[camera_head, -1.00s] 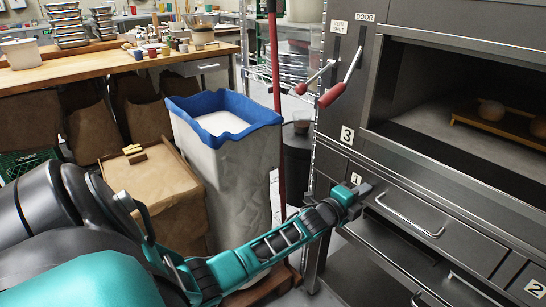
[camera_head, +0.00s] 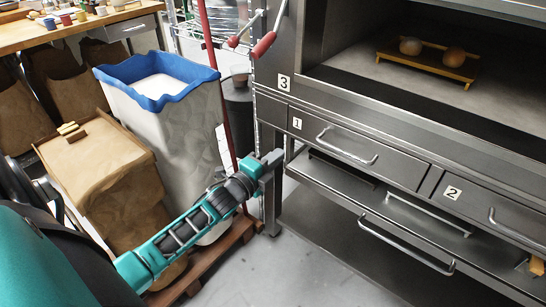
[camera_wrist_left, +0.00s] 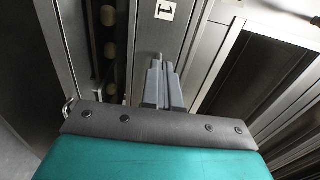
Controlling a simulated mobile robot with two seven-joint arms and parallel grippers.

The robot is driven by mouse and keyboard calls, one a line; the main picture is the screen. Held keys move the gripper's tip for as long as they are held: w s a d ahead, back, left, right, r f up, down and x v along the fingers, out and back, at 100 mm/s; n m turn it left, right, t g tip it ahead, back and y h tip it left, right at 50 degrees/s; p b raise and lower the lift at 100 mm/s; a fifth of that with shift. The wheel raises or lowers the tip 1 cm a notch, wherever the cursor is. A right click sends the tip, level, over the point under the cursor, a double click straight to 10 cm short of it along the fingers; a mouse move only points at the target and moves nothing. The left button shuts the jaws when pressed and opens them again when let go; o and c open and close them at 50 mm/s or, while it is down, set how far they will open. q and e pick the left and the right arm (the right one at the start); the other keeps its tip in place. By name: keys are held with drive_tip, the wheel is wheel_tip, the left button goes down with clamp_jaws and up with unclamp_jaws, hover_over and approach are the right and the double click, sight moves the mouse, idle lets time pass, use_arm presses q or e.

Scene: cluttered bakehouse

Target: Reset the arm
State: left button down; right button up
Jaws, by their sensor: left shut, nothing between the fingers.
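My left arm, teal and black, reaches in from the lower left in the head view. Its gripper (camera_head: 275,162) is shut and empty, in front of the oven's left corner post and left of the drawer marked 1 (camera_head: 345,148). In the left wrist view the two grey fingers (camera_wrist_left: 161,66) lie together with nothing between them. The number 1 label (camera_wrist_left: 166,10) shows just beyond them. Whether the fingertips touch the oven is unclear. My right gripper is out of view.
A blue-rimmed bin (camera_head: 180,115) and a brown paper-covered box (camera_head: 100,160) stand left of the arm. The open oven chamber (camera_head: 355,72) holds a small wooden board (camera_head: 440,70) with two round items. A lower drawer (camera_head: 395,210) protrudes. Floor (camera_head: 310,270) is clear in front.

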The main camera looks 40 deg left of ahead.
use_arm(q)
drive_tip(key=shift+s, duration=0.4)
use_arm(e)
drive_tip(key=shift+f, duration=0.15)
use_arm(q)
drive_tip(key=s+d+f+n+g+p, duration=0.2)
drive_tip(key=s+d+n+g+p, duration=0.1)
drive_tip(key=s+d+n, duration=0.5)
drive_tip(key=s+d+f+n+g+h+p, duration=0.1)
drive_tip(key=s+d+f+n+g+p, duration=0.2)
drive_tip(key=s+d+n, duration=0.4)
drive_tip(key=s+d+g, duration=0.1)
drive_tip(key=s+d, duration=0.1)
drive_tip(key=s, duration=0.3)
drive_tip(key=shift+n+h, duration=0.3)
drive_tip(key=shift+n, duration=0.1)
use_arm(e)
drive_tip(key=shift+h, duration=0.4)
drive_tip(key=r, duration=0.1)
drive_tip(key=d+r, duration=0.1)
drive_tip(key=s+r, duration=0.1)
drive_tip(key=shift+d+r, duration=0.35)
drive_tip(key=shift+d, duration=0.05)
use_arm(q)
drive_tip(key=shift+d, duration=0.1)
